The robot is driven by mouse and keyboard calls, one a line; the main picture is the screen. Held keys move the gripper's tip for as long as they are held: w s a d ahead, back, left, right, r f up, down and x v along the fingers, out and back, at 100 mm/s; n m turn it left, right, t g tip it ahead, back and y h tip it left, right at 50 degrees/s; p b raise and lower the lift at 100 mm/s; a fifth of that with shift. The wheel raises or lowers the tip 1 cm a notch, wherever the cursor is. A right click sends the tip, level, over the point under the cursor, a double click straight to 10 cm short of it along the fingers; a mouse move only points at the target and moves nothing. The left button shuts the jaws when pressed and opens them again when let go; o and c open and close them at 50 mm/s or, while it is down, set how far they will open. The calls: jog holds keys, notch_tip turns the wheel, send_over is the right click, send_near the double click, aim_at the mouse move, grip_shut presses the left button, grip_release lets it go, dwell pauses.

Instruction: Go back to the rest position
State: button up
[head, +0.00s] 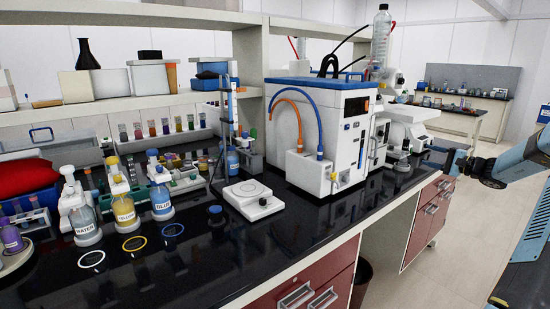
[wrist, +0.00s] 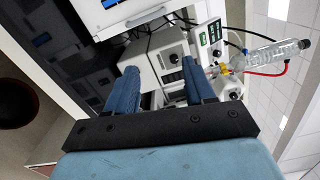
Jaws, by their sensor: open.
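My gripper (wrist: 160,84) shows in the wrist view with its two blue fingers spread apart and nothing held between them. A grey boxy instrument (wrist: 155,58) is seen beyond the gap between the fingers, at some distance. In the head view my blue arm (head: 525,155) reaches in from the right edge. Its end is at the right side of the black bench (head: 285,245), over or just beyond the bench edge; I cannot tell the exact gap.
On the bench stand a white machine (head: 330,135) with blue and orange tubes, a white hotplate (head: 253,198), and water (head: 80,210), yellow (head: 122,200) and blue (head: 160,195) dispenser bottles. Red drawers (head: 428,215) lie below. The floor at the right is clear.

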jog(key=s+a+r+n+g+h, duration=0.1)
jog(key=s+a+r+n+g, duration=0.3)
jog(key=a, duration=0.6)
jog(key=s+a+n+g+h, duration=0.15)
jog(key=s+a, duration=0.35)
jog(key=a, duration=0.5)
jog(key=s+a+r+n+g+h, duration=0.1)
jog(key=s+a+r+g, duration=0.3)
jog(key=a, duration=0.5)
jog(key=s+a+r+n+g+h, duration=0.1)
jog(key=s+a+n+h, duration=0.35)
jog(key=s, duration=1.25)
jog(key=s+a+f+n+t+h, duration=0.1)
jog(key=s+t+h, duration=0.1)
jog(key=s, duration=1.6)
jog(key=shift+s+a+f+h, duration=0.15)
jog(key=shift+h, duration=0.65)
jog(key=shift+c, duration=0.2)
